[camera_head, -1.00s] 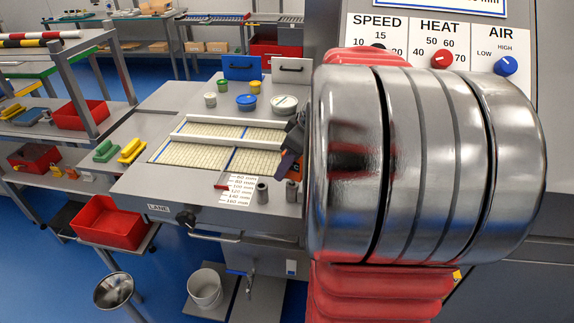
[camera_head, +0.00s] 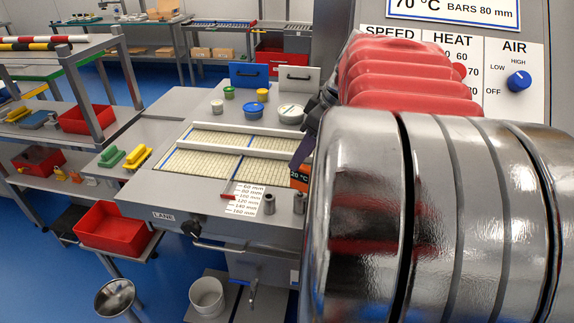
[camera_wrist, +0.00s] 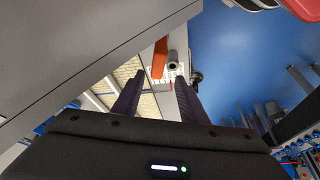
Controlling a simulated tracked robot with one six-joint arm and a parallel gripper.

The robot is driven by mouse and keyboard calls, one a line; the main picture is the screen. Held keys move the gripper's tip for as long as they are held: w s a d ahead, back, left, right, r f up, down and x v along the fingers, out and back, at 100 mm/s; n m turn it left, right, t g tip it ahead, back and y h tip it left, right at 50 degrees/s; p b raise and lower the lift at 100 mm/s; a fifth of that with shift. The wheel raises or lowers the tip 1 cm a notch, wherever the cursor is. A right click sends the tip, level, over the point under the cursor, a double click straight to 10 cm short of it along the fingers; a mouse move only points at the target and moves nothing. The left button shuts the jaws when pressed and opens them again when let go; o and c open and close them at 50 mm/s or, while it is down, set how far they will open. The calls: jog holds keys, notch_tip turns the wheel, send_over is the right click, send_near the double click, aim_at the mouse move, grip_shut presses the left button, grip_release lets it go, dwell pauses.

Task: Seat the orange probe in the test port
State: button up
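An orange block-shaped thing with a dark "20 °C" display (camera_head: 299,178) stands at the right of the bench in the head view, partly hidden by my arm. I take it for the orange probe, but its tip is not clear. In the wrist view an orange piece (camera_wrist: 159,58) shows beyond the fingertips. Two grey upright cylinders (camera_head: 269,204) stand at the bench front; a grey cylinder with a dark opening (camera_wrist: 173,59) shows in the wrist view. I cannot tell which is the test port. My gripper (camera_wrist: 159,80) has its dark purple fingers apart, with nothing visibly clamped.
A pale gridded lane (camera_head: 205,172) and a millimetre scale card (camera_head: 246,198) lie on the bench. Pots (camera_head: 253,109) stand behind. A control panel (camera_head: 505,70) rises at the right. A red bin (camera_head: 112,226) and a bucket (camera_head: 207,294) are lower left.

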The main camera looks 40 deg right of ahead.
jog(key=s+r, duration=0.1)
jog(key=r, duration=0.1)
jog(key=s+d+r, duration=0.1)
jog(key=s+r, duration=0.1)
jog(key=shift+d+r, duration=0.2)
dwell(0.7)
jog(key=shift+a, duration=0.1)
jog(key=s+a+f+m, duration=0.1)
jog(key=a+f, duration=0.2)
jog(key=a, duration=0.7)
jog(key=s+a+f+m+h, duration=0.1)
jog(key=a+f, duration=0.3)
jog(key=a, duration=0.6)
jog(key=s+a+f+m+t, duration=0.1)
jog(key=s+a+f, duration=0.2)
jog(key=a, duration=0.7)
jog(key=shift+f+m, duration=0.2)
jog(key=shift+m, duration=0.1)
